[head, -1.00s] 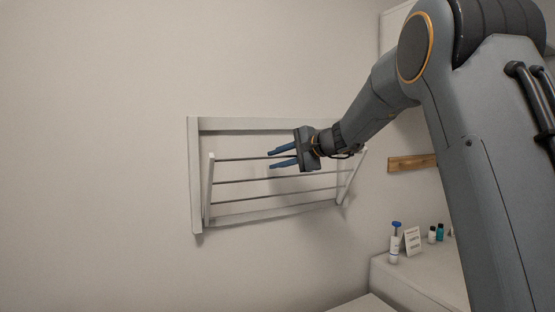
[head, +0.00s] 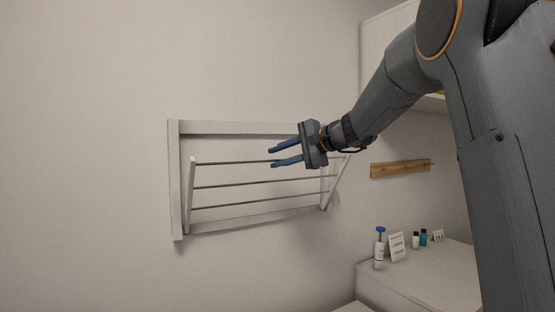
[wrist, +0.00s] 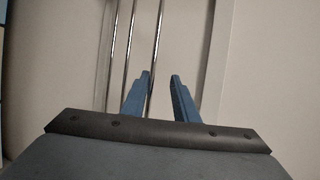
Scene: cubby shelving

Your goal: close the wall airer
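The wall airer (head: 174,185) is a white frame on the wall at the middle left of the head view. Its inner rack of thin metal rods (head: 262,183) is tilted out from the frame at the top. My gripper (head: 272,157) is open, with its blue fingers pointing left near the top rod at the rack's right part. In the wrist view, the fingertips (wrist: 161,75) are apart with nothing between them, and the metal rods (wrist: 134,45) run behind and left of them. I cannot tell whether a finger touches a rod.
A counter (head: 415,275) at the lower right holds a pump bottle (head: 379,252), a small sign (head: 397,247) and small bottles (head: 423,238). A wooden rail (head: 400,168) and a white cabinet (head: 385,45) are on the right wall. The wall left of the airer is bare.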

